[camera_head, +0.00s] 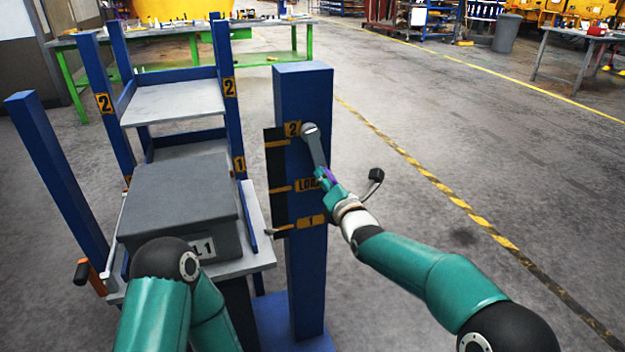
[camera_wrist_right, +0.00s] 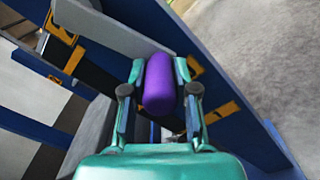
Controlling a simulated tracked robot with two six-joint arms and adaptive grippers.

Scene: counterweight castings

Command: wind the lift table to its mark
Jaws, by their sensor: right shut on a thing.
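The lift table (camera_head: 262,240) is a light grey platform left of the blue column (camera_head: 304,270). A dark grey casting (camera_head: 180,195) lies on it, its label partly hidden by my left arm. The column bears orange plates: 2 (camera_head: 292,129), LOAD (camera_head: 305,185) and 1 (camera_head: 311,222), beside a black scale strip (camera_head: 276,165). A pale pointer seems to sit near the lowest line; I cannot tell exactly. The grey crank (camera_head: 315,148) slants down right from its hub. My right gripper (camera_head: 324,180) is shut on its purple handle (camera_wrist_right: 159,84). My left gripper is out of view.
A blue rack with grey shelves (camera_head: 175,101) stands behind the lift table, its posts marked 2 and 1. A blue post (camera_head: 55,175) stands at left. Open floor lies right of the column, crossed by a yellow-black line (camera_head: 450,195). A green-legged bench (camera_head: 265,60) is behind.

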